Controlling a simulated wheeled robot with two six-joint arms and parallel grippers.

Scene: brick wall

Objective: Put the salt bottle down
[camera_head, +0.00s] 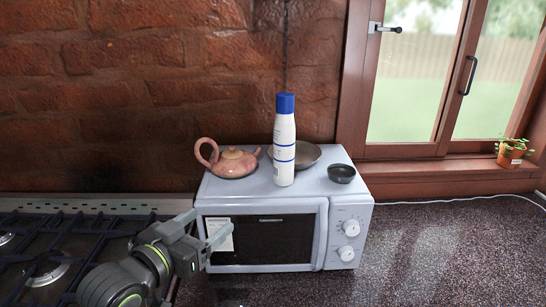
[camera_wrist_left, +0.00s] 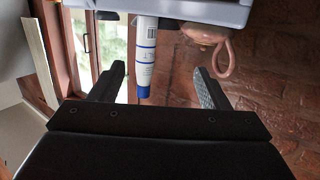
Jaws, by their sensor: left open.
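The salt bottle (camera_head: 284,148), white with a blue cap and blue bands, stands upright on top of the white microwave (camera_head: 345,213). In the left wrist view, which is upside down, the bottle (camera_wrist_left: 146,58) appears beyond my fingers, between their directions, cap pointing down in the picture. My left gripper (camera_head: 208,228) is open and empty, in front of the microwave's left side and lower than the bottle. It also shows in the left wrist view (camera_wrist_left: 163,80), with a wide gap between the fingers. My right gripper is in neither view.
A pink teapot (camera_head: 234,163) stands left of the bottle on the microwave. A pan (camera_head: 308,154) is behind it and a small dark bowl (camera_head: 342,173) to its right. A gas stove (camera_head: 60,248) is at left. The speckled counter (camera_head: 450,250) at right is largely clear.

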